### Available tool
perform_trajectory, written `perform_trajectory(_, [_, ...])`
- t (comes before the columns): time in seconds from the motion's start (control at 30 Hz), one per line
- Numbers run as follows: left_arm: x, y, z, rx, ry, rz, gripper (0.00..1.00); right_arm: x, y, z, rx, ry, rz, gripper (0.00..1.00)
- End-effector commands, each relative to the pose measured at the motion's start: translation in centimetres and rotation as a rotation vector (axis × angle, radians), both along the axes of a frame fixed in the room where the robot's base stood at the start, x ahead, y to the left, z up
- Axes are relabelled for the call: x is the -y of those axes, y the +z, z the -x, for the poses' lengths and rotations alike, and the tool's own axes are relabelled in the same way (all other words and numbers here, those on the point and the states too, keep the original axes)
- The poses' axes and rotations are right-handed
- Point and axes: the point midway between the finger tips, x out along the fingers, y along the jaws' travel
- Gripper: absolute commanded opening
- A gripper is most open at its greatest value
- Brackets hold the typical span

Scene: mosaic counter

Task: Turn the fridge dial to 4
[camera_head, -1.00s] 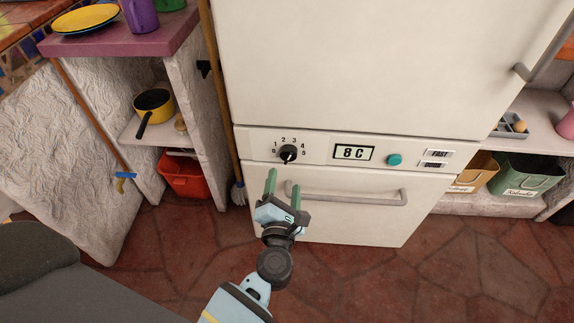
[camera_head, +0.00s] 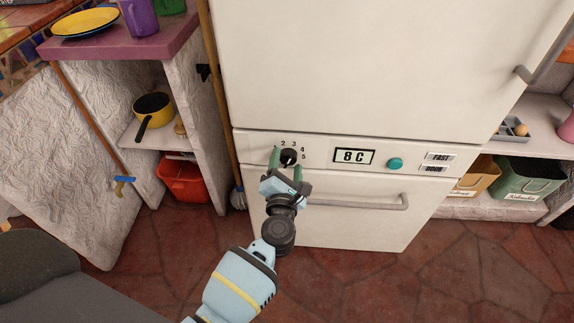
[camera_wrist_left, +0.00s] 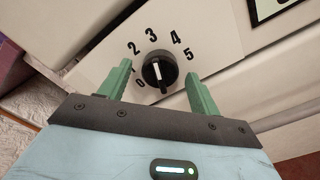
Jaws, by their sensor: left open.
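The fridge dial (camera_head: 289,157) is a round black knob on the fridge's white control strip, with numbers 0 to 5 around it. In the left wrist view the dial (camera_wrist_left: 160,71) has a white line on its face; which number it marks I cannot tell for sure. My left gripper (camera_head: 287,161) is open, its two green fingers at either side of the dial. In the left wrist view the left gripper's fingers (camera_wrist_left: 159,72) stand apart from the knob, with gaps on both sides. My right gripper is out of view.
Right of the dial are a display (camera_head: 353,156) reading 8 C, a teal button (camera_head: 395,164) and FAST and DOOR labels. The lower door's bar handle (camera_head: 365,204) lies just below. A broom handle (camera_head: 224,105) stands along the fridge's left side.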

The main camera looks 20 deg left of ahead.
Motion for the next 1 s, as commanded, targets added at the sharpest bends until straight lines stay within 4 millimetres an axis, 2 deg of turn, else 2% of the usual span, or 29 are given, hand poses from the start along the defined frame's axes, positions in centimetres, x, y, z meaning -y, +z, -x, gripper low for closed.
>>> perform_trajectory(0.1, [0.0,0.0,0.0,0.000,0.000,0.000,0.60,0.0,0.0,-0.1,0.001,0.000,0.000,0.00])
perform_trajectory(0.43, [0.0,0.0,0.0,0.000,-0.001,-0.001,0.18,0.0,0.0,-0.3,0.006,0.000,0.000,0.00])
perform_trajectory(0.77, [0.0,0.1,0.0,-0.015,-0.001,-0.054,0.18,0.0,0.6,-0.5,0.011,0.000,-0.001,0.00])
perform_trajectory(1.0, [0.0,0.3,0.0,-0.058,-0.002,-0.204,0.18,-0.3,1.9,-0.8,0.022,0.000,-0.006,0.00])
